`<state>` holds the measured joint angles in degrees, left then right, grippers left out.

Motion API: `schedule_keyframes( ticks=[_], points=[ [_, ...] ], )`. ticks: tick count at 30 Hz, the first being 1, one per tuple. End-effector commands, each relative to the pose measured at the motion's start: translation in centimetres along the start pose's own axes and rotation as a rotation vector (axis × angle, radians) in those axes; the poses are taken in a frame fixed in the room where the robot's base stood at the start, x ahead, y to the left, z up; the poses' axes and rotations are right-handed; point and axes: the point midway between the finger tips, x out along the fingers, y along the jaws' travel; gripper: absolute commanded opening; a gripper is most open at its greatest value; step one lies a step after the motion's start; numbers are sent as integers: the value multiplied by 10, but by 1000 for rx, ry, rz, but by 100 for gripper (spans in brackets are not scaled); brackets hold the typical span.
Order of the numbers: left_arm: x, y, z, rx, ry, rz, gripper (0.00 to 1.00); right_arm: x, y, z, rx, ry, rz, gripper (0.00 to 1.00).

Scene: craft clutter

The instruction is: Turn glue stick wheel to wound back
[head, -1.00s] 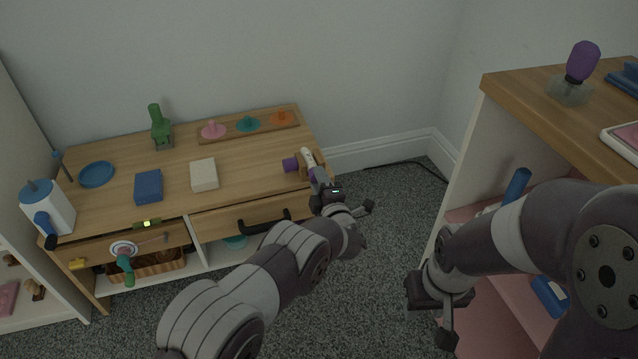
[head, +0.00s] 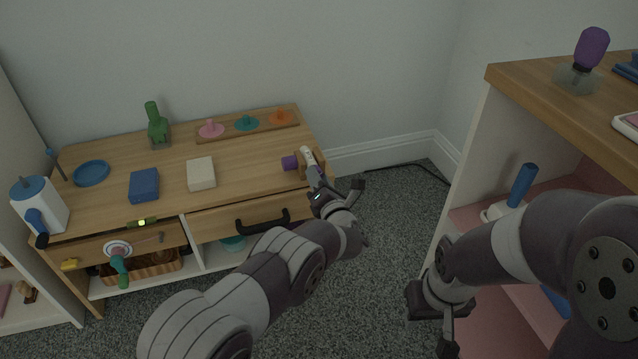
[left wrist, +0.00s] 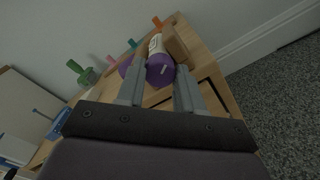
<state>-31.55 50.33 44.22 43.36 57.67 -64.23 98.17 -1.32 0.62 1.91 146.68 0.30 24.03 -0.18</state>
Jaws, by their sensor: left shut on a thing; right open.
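The glue stick has a white body (head: 306,153) and lies near the right end of the wooden desk, against a small wooden block (head: 319,158). Its purple wheel (left wrist: 160,70) faces my left gripper in the left wrist view, with a finger on each side. My left gripper (left wrist: 158,74) is shut on this wheel; in the head view the gripper (head: 314,177) hides the wheel. A separate purple piece (head: 290,163), perhaps the cap, sits just left of the block. My right gripper (head: 446,312) is open and empty, pointing down beside the shelf unit on the right.
The desk top (head: 245,165) also holds a white box (head: 201,173), a blue box (head: 144,184), a blue dish (head: 92,173), a green tool (head: 157,125) and a board with coloured knobs (head: 246,123).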

Motion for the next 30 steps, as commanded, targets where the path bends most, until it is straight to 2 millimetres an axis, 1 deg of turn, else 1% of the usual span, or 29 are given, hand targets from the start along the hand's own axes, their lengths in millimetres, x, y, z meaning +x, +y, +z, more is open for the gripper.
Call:
schedule_keyframes(
  ticks=[1,11,21,30],
  points=[
    [-1,-4,-4,-38,1,-4,6,6,0,1,0,0,0,43],
    [-1,-4,-4,-352,2,-2,6,29,0,3,0,0,0,43],
    [-1,-5,-6,-670,2,-2,6,60,0,7,0,0,0,43],
    [-1,-4,-5,-897,2,-2,6,87,0,10,0,0,0,43]
  ],
)
